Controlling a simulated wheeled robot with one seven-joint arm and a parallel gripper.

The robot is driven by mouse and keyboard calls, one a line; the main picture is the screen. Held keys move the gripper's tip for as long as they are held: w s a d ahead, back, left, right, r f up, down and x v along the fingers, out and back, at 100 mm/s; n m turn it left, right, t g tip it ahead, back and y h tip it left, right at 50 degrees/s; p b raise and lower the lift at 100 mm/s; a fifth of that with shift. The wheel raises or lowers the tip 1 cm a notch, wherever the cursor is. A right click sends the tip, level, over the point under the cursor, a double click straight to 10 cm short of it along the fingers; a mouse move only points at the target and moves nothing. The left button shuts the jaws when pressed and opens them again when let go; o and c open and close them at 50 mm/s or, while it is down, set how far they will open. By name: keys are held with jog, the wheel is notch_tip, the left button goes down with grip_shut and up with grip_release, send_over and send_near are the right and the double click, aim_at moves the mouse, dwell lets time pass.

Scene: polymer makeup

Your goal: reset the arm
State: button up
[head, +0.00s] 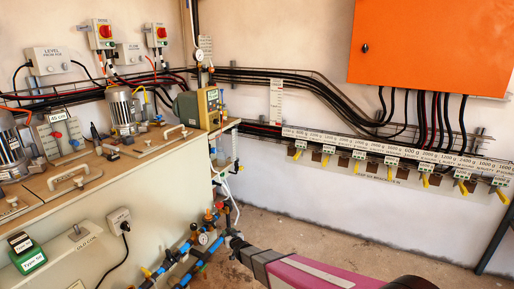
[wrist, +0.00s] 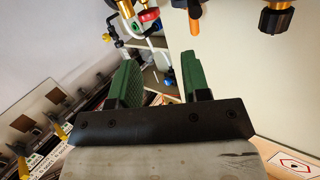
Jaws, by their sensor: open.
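My gripper shows in the wrist view (wrist: 157,80) with its two green fingers spread apart. Nothing is between the fingers. In the head view my pink arm (head: 310,272) reaches in from the bottom edge toward the pipework. Its dark end (head: 238,243) is close to the blue and brass pipes, and the fingers are too small to make out there.
Pipes with valves and a gauge (head: 203,238) stand by my arm's end. A bench with motors and wooden lids (head: 75,180) fills the left. An orange cabinet (head: 430,45) and a labelled rail (head: 390,150) are on the back wall. Floor (head: 290,228) below the rail is clear.

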jog(key=s+d+r+m+g+h, duration=0.15)
jog(key=d+r, duration=0.25)
jog(key=d, duration=0.4)
jog(key=s+d+r+m+g+h, duration=0.1)
jog(key=s+d+r+g+h, duration=0.2)
jog(key=d, duration=0.4)
jog(key=s+d+r+m+g+h, duration=0.1)
jog(key=s+d+r+g+h, duration=0.2)
jog(key=d, duration=0.5)
jog(key=s+d+r+g, duration=0.3)
jog(key=s+d+r, duration=0.2)
jog(key=s+d, duration=0.2)
jog(key=s+d+r+m+g, duration=0.1)
jog(key=s+d+r+g, duration=0.3)
jog(key=s, duration=0.7)
notch_tip(320, 180, up, 2)
jog(key=d, duration=0.3)
jog(key=shift+r+h, duration=0.25)
jog(key=shift+h, duration=0.1)
jog(key=shift+a+m, duration=0.15)
jog(key=shift+m, duration=0.1)
